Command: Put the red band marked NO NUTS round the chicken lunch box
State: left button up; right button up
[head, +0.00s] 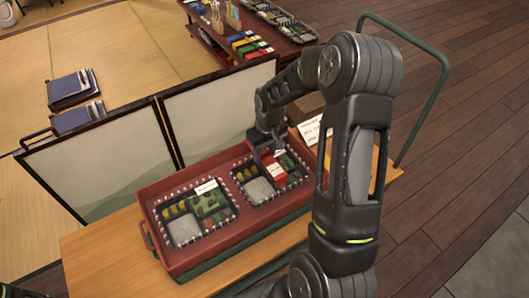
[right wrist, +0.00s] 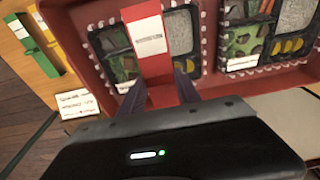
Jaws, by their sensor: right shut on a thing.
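The red band (head: 278,173) with a white label lies across the right-hand lunch box (head: 250,191) in the head view. My right gripper (head: 265,152) is shut on the band above that box. In the right wrist view the band (right wrist: 151,62) runs between my two fingers (right wrist: 160,88) and over the box (right wrist: 112,45); its label print is too small to read. Whether the band passes under the box is hidden. A second lunch box (head: 186,231) sits to the left, without a band. The box labels are unreadable. My left gripper is not in view.
Both boxes sit in a red tray (head: 187,263) on a wooden bench (head: 95,262). Green, yellow and white strips (right wrist: 36,45) and a printed card (right wrist: 77,104) lie beside the tray. A folding screen (head: 95,170) stands behind it. A shelf (head: 205,42) holds more bands and boxes.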

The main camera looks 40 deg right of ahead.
aim_at(264, 174)
jog(key=shift+f+b, duration=2.5)
jog(key=shift+f, duration=1)
jog(key=shift+f+b, duration=0.65)
jog(key=shift+f, duration=0.15)
jog(key=o, duration=0.9)
jog(key=shift+o, duration=0.5)
jog(key=o, duration=0.5)
jog(key=shift+r, duration=0.1)
jog(key=shift+r+p, duration=3)
jog(key=shift+r, duration=0.95)
